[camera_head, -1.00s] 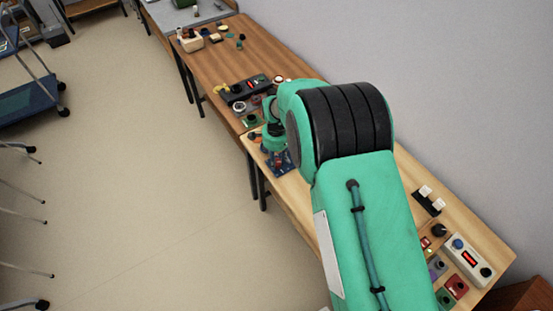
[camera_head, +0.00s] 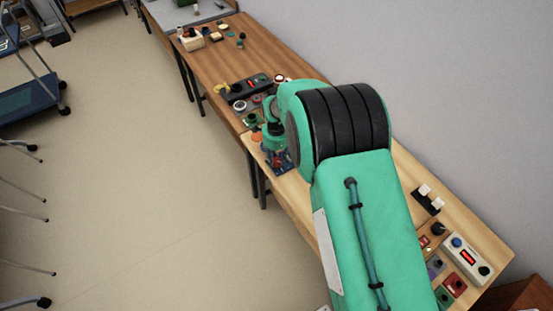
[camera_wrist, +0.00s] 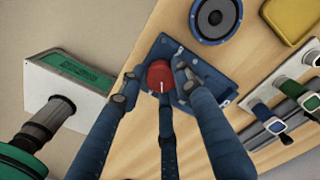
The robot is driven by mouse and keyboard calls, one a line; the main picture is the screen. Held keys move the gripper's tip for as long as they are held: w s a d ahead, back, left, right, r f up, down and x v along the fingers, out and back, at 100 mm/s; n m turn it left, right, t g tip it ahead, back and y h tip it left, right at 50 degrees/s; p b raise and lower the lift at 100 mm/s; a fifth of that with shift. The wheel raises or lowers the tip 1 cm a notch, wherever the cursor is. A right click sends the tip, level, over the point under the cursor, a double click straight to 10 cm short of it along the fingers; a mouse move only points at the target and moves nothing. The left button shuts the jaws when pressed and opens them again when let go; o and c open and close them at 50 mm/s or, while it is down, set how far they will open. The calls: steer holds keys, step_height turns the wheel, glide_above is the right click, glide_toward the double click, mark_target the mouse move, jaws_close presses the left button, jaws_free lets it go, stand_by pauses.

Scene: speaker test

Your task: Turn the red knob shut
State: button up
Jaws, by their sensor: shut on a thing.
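The red knob (camera_wrist: 160,76) has a white line on its top, which points toward the bottom of the wrist view. It sits on a dark blue plate (camera_wrist: 212,77) near the table's edge. My gripper (camera_wrist: 158,80) has three dark blue fingers. They are closed around the knob, with one fingertip on its left, one on its right and one below it in the picture. The blue plate also shows in the head view (camera_head: 285,170), partly hidden by my arm.
A round black and grey disc (camera_wrist: 215,16) and a yellow block (camera_wrist: 291,17) lie on the wooden table (camera_wrist: 165,20) beyond the plate. Several switches (camera_wrist: 280,117) stand at the right. The head view shows control boxes (camera_head: 466,258) at the table's near end.

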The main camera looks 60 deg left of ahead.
mark_target(276, 161)
steer(key=o, duration=1.1)
steer(key=shift+s+f, duration=0.15)
steer(key=shift+s, duration=0.15)
steer(key=shift+w, duration=0.2)
steer(key=shift+r, duration=0.35)
step_height(276, 161, up, 12)
steer(key=shift+f, duration=0.25)
